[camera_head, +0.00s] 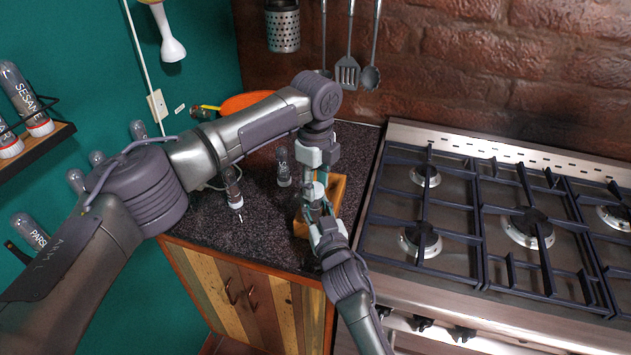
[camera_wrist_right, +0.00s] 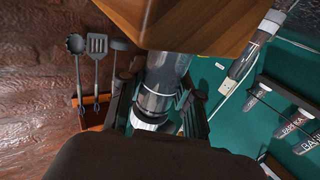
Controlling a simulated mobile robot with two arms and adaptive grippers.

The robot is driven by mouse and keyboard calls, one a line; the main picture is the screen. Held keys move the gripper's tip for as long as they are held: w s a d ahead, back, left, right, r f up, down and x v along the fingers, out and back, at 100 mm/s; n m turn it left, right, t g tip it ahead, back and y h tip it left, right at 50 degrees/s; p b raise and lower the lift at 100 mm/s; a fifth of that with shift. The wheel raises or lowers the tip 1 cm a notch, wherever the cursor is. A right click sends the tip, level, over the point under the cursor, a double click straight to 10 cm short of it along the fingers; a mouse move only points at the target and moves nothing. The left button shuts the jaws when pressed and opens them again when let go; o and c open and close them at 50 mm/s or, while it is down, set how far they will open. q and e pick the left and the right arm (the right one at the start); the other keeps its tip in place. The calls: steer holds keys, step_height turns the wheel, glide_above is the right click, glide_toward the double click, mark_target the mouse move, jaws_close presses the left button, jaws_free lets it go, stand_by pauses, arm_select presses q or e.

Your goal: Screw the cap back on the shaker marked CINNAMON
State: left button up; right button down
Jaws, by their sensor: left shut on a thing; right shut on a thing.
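A small grey, glassy shaker (camera_head: 309,191) is held upright between my two grippers, above the counter; its label is not readable. My right gripper (camera_head: 324,228) comes from below right and is shut on it. In the right wrist view the shaker (camera_wrist_right: 160,80) sits between the right gripper's dark fingers (camera_wrist_right: 157,110), with a white ring at its end. My left gripper (camera_head: 315,172) reaches down from above and is shut at the shaker's upper end. Its fingertips hide what they grip, so I cannot tell the cap clearly from the shaker.
A wooden box (camera_head: 336,190) stands on the dark counter close behind the grippers. Two other shakers stand nearby (camera_head: 284,170) (camera_head: 234,190). The gas stove (camera_head: 470,225) is at right; an orange bowl (camera_head: 250,103) is behind my left arm. Utensils hang on the wall.

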arm_select(q)
steer(key=shift+f, duration=0.35)
steer(key=m, duration=0.3)
steer(key=shift+m, duration=0.4)
steer(key=m, duration=0.9)
steer(key=shift+a+m, duration=0.1)
steer(key=shift+m, duration=0.2)
steer(key=m, duration=0.3)
steer(key=shift+m, duration=0.4)
steer(key=o, duration=0.7)
steer(key=shift+c, duration=0.2)
